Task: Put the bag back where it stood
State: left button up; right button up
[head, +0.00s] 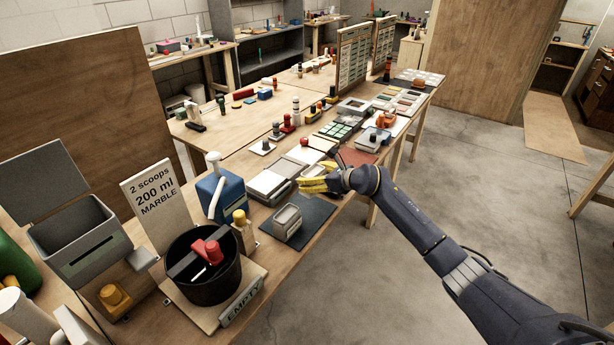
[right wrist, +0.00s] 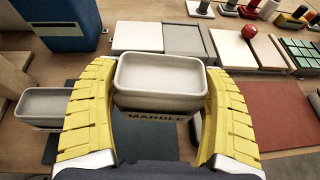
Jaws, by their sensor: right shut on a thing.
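My right gripper (head: 318,181) is shut on a pale grey, open-topped, box-like bag marked MARBLE (right wrist: 160,85). In the right wrist view its yellow fingers (right wrist: 160,100) are on both sides of the bag, which looks upright. The bag appears to be above the work surface; the exact height is hard to tell. In the head view the fingers mostly hide it. A dark mat (head: 314,217) lies below and in front of the gripper. A similar grey container (head: 288,223) stands on its left part, also in the right wrist view (right wrist: 50,105). My left gripper is not in view.
A blue box (head: 228,193) with a white spout stands left of the mat.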

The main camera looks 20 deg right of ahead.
jog(key=shift+d, duration=0.1)
dwell(0.4)
jog(key=shift+f, duration=2.95)
jog(key=shift+f, duration=0.5)
jog(key=o, duration=1.3)
jog(key=shift+f, duration=0.1)
jog(key=v, duration=1.2)
